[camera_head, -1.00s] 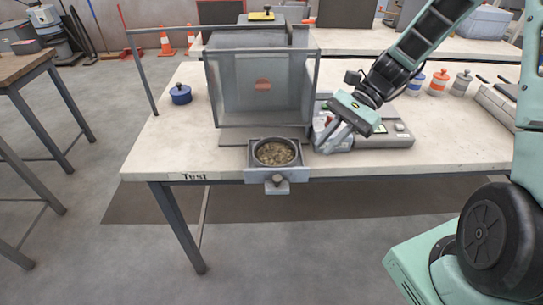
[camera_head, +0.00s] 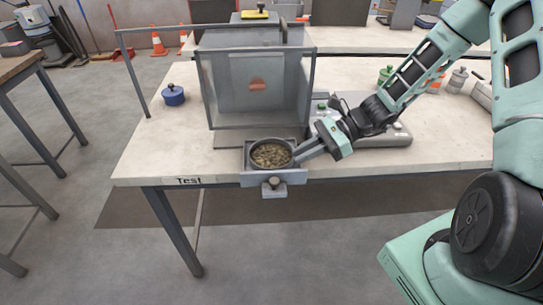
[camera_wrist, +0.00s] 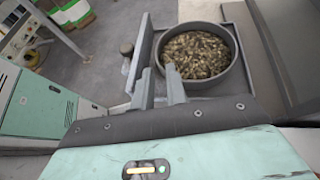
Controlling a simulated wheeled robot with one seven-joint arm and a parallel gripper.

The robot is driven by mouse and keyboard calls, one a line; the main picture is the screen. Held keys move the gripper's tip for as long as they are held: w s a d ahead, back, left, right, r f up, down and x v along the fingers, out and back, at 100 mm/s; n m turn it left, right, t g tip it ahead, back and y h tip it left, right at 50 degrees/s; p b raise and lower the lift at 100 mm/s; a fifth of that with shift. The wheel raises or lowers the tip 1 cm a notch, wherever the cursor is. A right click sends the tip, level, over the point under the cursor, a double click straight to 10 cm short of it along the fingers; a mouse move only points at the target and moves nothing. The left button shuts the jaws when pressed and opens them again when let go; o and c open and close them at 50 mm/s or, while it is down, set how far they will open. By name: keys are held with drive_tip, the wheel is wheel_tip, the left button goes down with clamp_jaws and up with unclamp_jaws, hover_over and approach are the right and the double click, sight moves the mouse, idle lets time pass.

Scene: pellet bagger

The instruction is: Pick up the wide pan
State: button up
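The wide pan (camera_head: 271,154) is a round, dark, shallow pan full of brownish pellets. It sits in a grey square holder (camera_head: 247,176) at the table's front edge, below a clear-walled box. In the wrist view the pan (camera_wrist: 237,62) stands ahead, right of centre. My gripper (camera_head: 303,151) comes in low from the right and its fingertips are beside the pan's right side. In the wrist view my gripper (camera_wrist: 160,75) shows two fingers apart, with a gap between them. The right fingertip is close to the pan's near rim. Whether it touches cannot be told.
The clear-walled box (camera_head: 208,95) stands just behind the holder. A grey bench device (camera_head: 375,136) lies behind my gripper. A blue lidded pot (camera_head: 173,95) stands at the left. The table's (camera_head: 150,158) front left surface is clear.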

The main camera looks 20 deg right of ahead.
sight(280, 167)
drive_tip(key=shift+p+x, duration=0.6)
drive_tip(key=shift+x, duration=2.6)
drive_tip(key=shift+s, duration=0.15)
clamp_jaws()
drive_tip(key=shift+r, duration=0.1)
